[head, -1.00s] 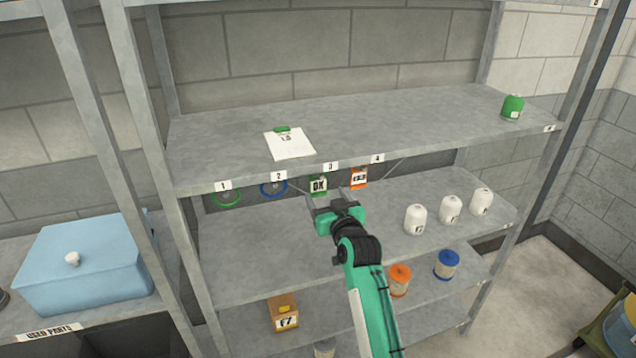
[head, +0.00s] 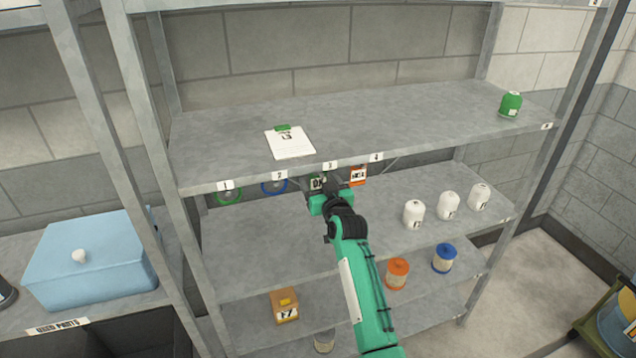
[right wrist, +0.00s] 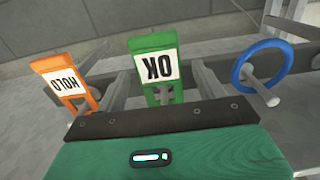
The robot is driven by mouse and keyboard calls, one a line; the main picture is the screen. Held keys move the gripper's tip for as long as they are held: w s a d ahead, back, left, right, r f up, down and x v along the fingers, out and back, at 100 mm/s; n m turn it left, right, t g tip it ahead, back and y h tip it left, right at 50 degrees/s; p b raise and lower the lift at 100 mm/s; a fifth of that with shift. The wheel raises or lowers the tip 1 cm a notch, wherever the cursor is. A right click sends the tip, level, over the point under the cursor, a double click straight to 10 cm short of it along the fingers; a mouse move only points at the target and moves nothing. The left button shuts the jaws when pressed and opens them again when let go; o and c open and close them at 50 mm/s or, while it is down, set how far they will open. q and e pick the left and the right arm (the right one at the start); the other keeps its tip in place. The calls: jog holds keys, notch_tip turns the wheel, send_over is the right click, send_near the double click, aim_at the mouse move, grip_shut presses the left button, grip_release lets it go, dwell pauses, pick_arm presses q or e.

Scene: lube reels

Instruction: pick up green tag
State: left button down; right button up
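The green tag (right wrist: 150,45), with a white OK label, hangs on a peg under the upper shelf at slot 3. In the right wrist view it appears upside down, and in the head view my right gripper (head: 322,184) partly hides it. The right gripper's fingers (right wrist: 165,84) are apart, one on either side of the tag's line, and not visibly closed on it. How far the tag reaches between the fingertips is hard to tell. My left gripper is not in view.
An orange HOLD tag (head: 357,176) hangs at slot 4. A blue ring (right wrist: 264,66) and a green ring (head: 229,193) hang at slots 2 and 1. The upper shelf edge (head: 430,148) runs above the gripper. White bottles (head: 414,213) stand to the right.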

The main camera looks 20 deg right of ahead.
jog(key=c, duration=1)
jog(key=shift+r+b, duration=0.15)
jog(key=shift+b, duration=0.4)
jog(key=s+b, duration=0.1)
jog(key=s, duration=0.5)
jog(key=s+b, duration=0.2)
jog(key=s, duration=0.4)
jog(key=s+b, duration=0.1)
jog(key=s, duration=0.5)
jog(key=shift+d+r, duration=0.15)
jog(key=shift+d, duration=0.15)
